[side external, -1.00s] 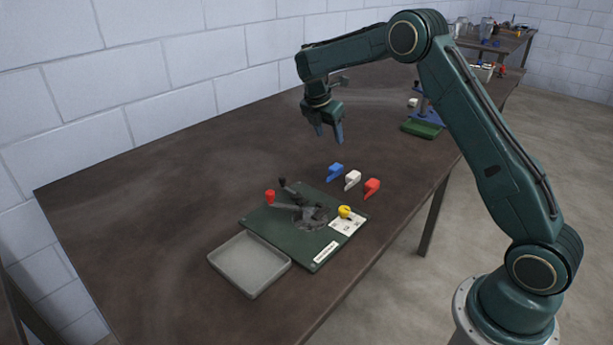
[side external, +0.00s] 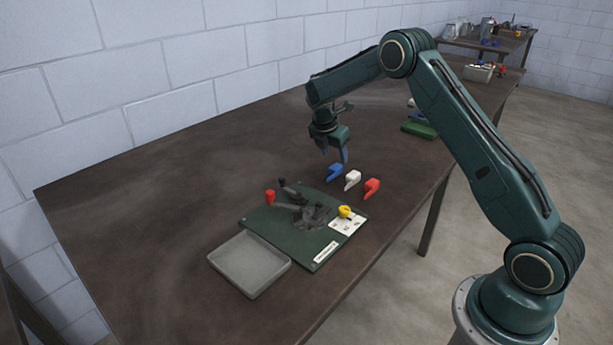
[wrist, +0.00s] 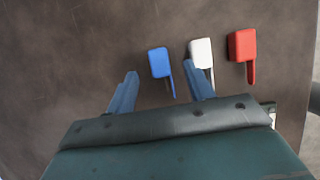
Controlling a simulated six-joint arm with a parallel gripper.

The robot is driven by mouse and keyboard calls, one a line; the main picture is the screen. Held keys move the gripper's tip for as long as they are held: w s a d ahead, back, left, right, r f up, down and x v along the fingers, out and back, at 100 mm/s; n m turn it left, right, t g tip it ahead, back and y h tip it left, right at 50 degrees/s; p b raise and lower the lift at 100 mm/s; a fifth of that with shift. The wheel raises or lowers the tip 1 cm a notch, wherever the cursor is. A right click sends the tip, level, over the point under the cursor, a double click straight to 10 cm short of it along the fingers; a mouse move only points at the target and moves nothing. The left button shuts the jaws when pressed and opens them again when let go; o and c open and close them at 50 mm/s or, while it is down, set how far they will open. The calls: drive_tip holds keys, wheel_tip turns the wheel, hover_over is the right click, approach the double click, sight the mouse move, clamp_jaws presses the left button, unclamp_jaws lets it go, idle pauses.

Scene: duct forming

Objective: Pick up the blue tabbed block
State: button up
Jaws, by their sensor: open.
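The blue tabbed block (side external: 335,172) lies on the dark table, at the left end of a row with a white tabbed block (side external: 352,179) and a red one (side external: 372,187). My gripper (side external: 334,158) is open and empty, above the table close to the blue block. In the wrist view the blue block (wrist: 160,64) lies ahead of the gap between my two blue fingers (wrist: 160,82), its thin tab pointing back toward the right finger. The right finger partly covers the white block's tab (wrist: 201,52). The red block (wrist: 242,45) is farther right.
A dark green fixture plate (side external: 265,222) with a red knob (side external: 270,196) and a yellow part (side external: 345,211) stands in front of the blocks. A grey tray (side external: 249,265) is beside it. A green-based stand (side external: 420,129) is behind. The table's left side is clear.

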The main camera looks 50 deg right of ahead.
sight(337, 165)
drive_tip(key=shift+f, duration=0.1)
drive_tip(key=shift+x, duration=2.55)
drive_tip(key=shift+w, duration=0.15)
drive_tip(key=c, duration=1.1)
